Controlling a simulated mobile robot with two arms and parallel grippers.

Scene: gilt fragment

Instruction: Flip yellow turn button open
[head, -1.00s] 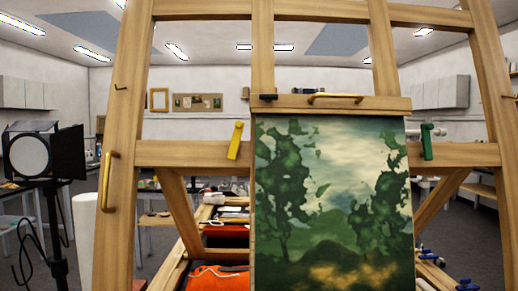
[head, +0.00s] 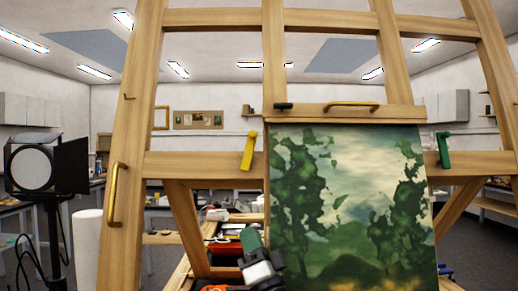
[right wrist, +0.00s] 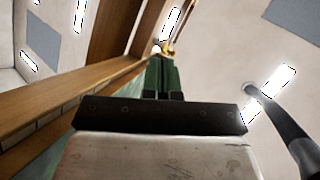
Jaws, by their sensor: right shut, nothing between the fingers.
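The yellow turn button (head: 248,152) is on the easel's wooden crossbar, just left of the painting (head: 345,205). It stands nearly upright, its top leaning slightly right, and does not overlap the canvas. My right gripper (head: 250,236) is below the button, near the painting's lower left edge, pointing up. Its green fingers are shut and empty, apart from the button. The right wrist view shows the shut fingers (right wrist: 161,72) beside the wooden frame. A small brass-coloured part shows beyond them; I cannot tell what it is. My left gripper is not in view.
A green turn button (head: 443,150) stands upright right of the painting. A brass handle (head: 352,105) is on the bar above the painting, another (head: 116,195) on the left post (head: 135,130). A black studio lamp (head: 45,165) stands at the left.

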